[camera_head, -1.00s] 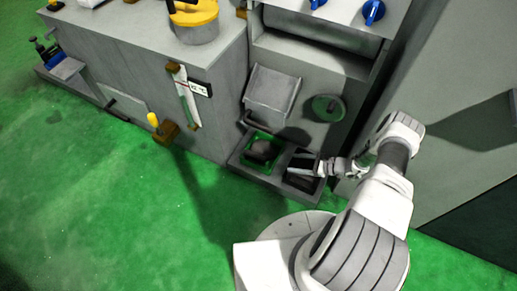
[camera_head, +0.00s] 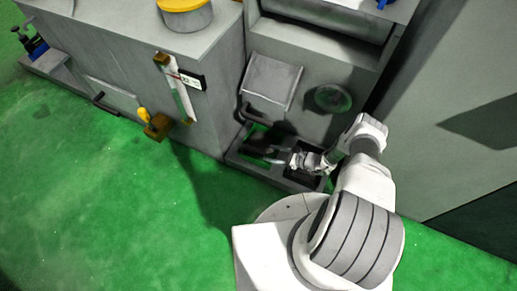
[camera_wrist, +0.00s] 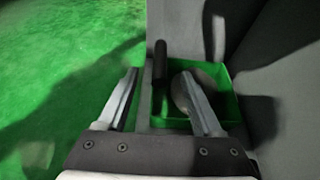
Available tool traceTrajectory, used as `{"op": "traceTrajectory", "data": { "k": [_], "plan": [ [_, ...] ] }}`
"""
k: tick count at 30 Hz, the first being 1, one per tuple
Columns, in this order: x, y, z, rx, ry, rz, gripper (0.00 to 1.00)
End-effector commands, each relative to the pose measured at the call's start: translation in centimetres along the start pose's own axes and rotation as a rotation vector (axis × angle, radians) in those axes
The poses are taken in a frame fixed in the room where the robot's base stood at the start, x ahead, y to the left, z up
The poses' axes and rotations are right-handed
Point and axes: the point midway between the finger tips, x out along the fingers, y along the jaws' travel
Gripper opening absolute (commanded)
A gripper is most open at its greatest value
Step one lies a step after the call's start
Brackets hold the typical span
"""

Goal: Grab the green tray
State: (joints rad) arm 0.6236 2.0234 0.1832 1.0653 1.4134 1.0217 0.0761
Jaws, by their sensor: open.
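The green tray (camera_wrist: 229,105) sits just ahead of and below my gripper in the wrist view, to the right of centre. In the head view the tray (camera_head: 257,132) shows only in part, with my gripper (camera_head: 276,156) covering much of it. My gripper (camera_wrist: 160,75) is open and empty. In the wrist view its right finger overlaps the tray's inside and its left finger is over the floor side, left of the tray. A black cylindrical part (camera_wrist: 160,62) shows between the fingertips. A grey rounded object (camera_wrist: 182,92) lies in the tray, partly behind the right finger.
The tray is in a dark grey floor-level holder (camera_head: 238,158) at the machine's foot. The grey machine (camera_head: 207,75) rises behind it, with a sloped plate (camera_head: 271,80) and round knob (camera_head: 332,98) above. The green floor (camera_head: 110,210) to the left is open.

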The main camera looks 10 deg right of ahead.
Motion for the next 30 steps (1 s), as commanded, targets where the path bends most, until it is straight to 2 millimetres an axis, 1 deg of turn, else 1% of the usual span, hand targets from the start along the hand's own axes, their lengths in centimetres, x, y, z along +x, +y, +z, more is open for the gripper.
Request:
{"op": "traceTrajectory", "data": {
  "k": [1, 3, 6, 11, 17, 19, 23, 29, 30],
  "plan": [
    [1.3, 0.1, -0.3, -0.002, -0.001, 0.003, 0.67],
    [2.4, 0.1, -0.3, -0.002, 0.000, 0.003, 0.67],
    [3.4, 0.1, -0.2, 0.000, 0.001, 0.001, 0.67],
    [4.3, 0.1, -0.2, 0.000, 0.000, 0.001, 0.67],
    [7.2, 0.0, -1.0, -0.002, 0.000, 0.003, 0.67],
    [8.1, 0.0, -0.8, -0.003, 0.000, 0.003, 0.67],
    [9.0, -0.1, -0.7, -0.001, 0.000, 0.001, 0.67],
    [9.0, -0.1, -0.6, 0.000, 0.000, 0.000, 0.67],
    [9.0, -0.1, -0.6, 0.000, 0.000, 0.000, 0.65]
  ]
}}
